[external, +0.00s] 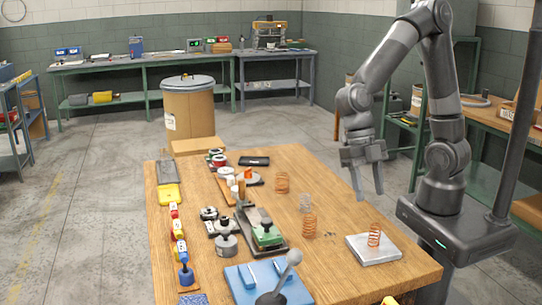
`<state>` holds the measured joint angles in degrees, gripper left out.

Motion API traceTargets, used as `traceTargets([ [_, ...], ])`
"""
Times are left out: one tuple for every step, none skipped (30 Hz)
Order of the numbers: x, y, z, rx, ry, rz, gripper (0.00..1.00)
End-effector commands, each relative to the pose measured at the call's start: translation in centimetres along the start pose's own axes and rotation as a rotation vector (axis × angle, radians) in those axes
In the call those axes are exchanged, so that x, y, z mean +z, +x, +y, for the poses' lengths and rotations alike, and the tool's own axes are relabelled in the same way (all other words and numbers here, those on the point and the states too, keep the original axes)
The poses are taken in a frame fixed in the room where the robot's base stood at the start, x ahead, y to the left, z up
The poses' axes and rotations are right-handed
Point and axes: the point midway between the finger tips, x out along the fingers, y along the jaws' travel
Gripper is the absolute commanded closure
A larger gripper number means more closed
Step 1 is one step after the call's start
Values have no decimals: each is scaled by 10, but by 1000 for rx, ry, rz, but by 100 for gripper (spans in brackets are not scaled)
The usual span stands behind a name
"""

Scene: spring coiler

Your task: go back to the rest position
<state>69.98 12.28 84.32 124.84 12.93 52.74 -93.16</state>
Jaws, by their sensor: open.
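My gripper (369,190) hangs fingers down above the right edge of the wooden table (340,235). Its two fingers are apart with nothing between them. My arm bends up and back to its base at the right. A copper spring (374,235) stands upright on a pale square plate (373,250), below and in front of my gripper. Two more copper springs, one farther back (282,182) and one nearer (309,226), stand on the table to the left of my gripper. A grey spring (305,203) stands between them.
A coiling fixture with a green block (267,235) sits mid-table. A blue base (262,280) with a ball-topped lever (293,258) is at the front. A brown drum (188,108) stands behind. The air around my gripper looks clear.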

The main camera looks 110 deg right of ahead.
Motion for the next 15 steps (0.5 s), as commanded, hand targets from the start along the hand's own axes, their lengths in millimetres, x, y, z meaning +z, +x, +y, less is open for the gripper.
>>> traceTargets([
  [0, -2, 0, 1, 2, -1, 52],
  [0, -3, 0, 1, 2, -1, 52],
  [0, -4, 0, 1, 1, -1, 52],
  [0, -5, 0, 1, 1, 0, 52],
  [0, -5, 0, 1, 0, 0, 52],
  [0, -5, 0, 0, 0, 0, 52],
  [0, -6, 0, 0, 0, 0, 52],
  [0, -6, 0, 0, 0, 0, 52],
  [0, -6, 0, 0, 0, 0, 52],
  [0, -6, 0, 0, 0, 0, 52],
  [0, -6, 0, 0, 0, 0, 52],
  [0, -6, 0, 0, 0, 0, 52],
  [0, -6, 0, 0, 0, 0, 52],
  [0, -6, 0, 0, 0, 0, 52],
  [0, -6, 0, 0, 0, 0, 52],
])
